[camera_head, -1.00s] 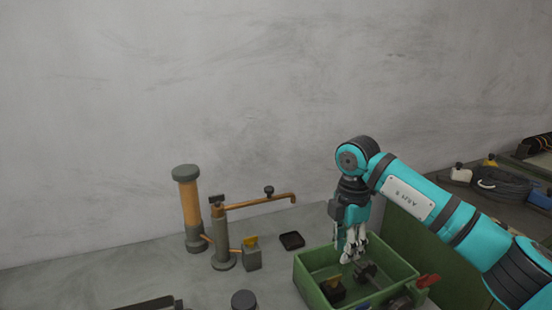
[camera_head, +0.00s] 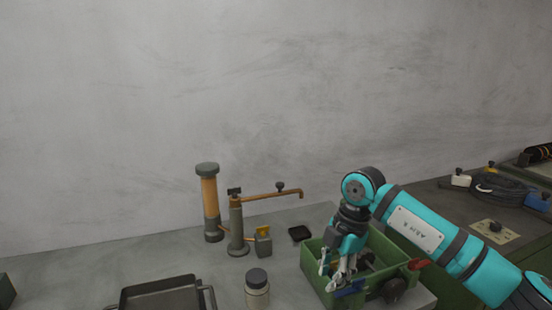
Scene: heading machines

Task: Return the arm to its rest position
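My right arm comes in from the right side, in teal and dark grey. Its gripper (camera_head: 334,275) points down over the left part of the green crate (camera_head: 404,262). Its pale fingers look spread apart, with nothing clearly held between them. The gripper hides part of the crate's inside, where several dark parts lie. I cannot tell whether the fingertips touch the crate or its contents. My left arm and gripper are not in view.
An orange-and-grey pump-like device (camera_head: 236,226) stands on the grey table behind. A small black tray (camera_head: 299,233), a lidded jar (camera_head: 257,290) and a dark pan (camera_head: 162,294) are nearby. A coiled black hose (camera_head: 497,187) lies on the right bench. A grey wall closes the back.

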